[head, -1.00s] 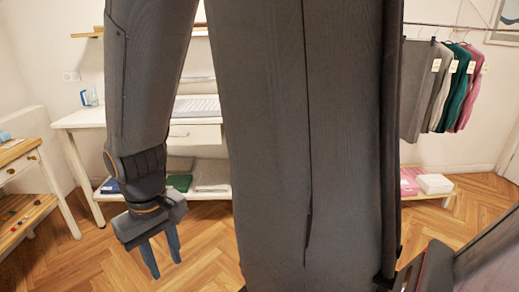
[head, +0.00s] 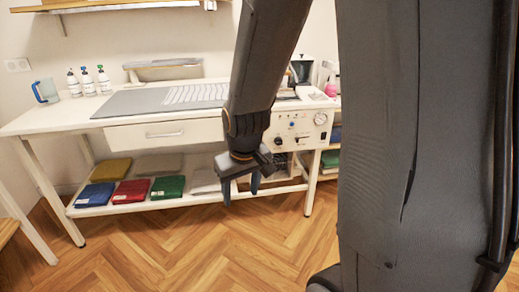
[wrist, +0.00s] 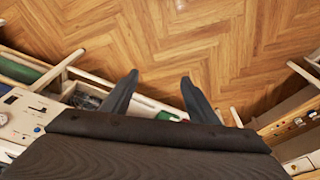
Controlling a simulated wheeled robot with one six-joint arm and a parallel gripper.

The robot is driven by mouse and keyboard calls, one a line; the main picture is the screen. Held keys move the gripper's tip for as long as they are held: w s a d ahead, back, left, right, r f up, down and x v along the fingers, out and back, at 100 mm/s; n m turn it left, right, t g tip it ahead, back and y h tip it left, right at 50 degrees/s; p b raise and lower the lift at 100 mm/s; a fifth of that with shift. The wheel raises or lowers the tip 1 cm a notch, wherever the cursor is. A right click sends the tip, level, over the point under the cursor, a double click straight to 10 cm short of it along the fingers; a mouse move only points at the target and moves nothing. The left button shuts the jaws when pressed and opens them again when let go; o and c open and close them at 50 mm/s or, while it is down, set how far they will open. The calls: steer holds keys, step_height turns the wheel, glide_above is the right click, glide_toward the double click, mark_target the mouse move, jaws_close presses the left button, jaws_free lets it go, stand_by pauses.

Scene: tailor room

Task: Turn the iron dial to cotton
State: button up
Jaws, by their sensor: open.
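A white control unit (head: 312,127) with a round gauge and small knobs stands at the right end of the ironing table. Part of its panel also shows at the left edge of the wrist view (wrist: 22,118). An iron-like shape (head: 291,78) is above it, partly behind my arm; I cannot make out the iron's dial or its markings. My gripper (head: 241,192) is open and empty, pointing down in front of the table, below the tabletop. In the wrist view its two fingers (wrist: 160,80) are apart over the floor.
The white table (head: 60,122) carries a grey pad (head: 135,102), a blue-handled jug (head: 45,91) and several small bottles. Folded cloths lie on its lower shelf (head: 140,203). Wood floor (head: 180,250) in front is clear. My own column blocks the right side.

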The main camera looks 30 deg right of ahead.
steer(key=w+d+f+n+t+h+b, duration=0.1)
steer(key=w+d+f+t+b, duration=0.3)
steer(key=w+d, duration=0.4)
steer(key=w+d+f+n+t+h+b, duration=0.1)
steer(key=w+d+f+t+b, duration=0.3)
steer(key=w, duration=1.8)
steer(key=w+d+f+n+t+h+b, duration=0.1)
steer(key=w+d+f+t+b, duration=0.4)
steer(key=w+d+f, duration=0.5)
steer(key=shift+w+d+n+t, duration=0.5)
steer(key=shift+w+d+t, duration=0.4)
steer(key=shift+w+d, duration=1.55)
steer(key=shift+w+a+f, duration=0.1)
steer(key=shift+w+a, duration=0.5)
steer(key=shift+a, duration=0.1)
steer(key=c, duration=1)
steer(key=shift+c, duration=0.2)
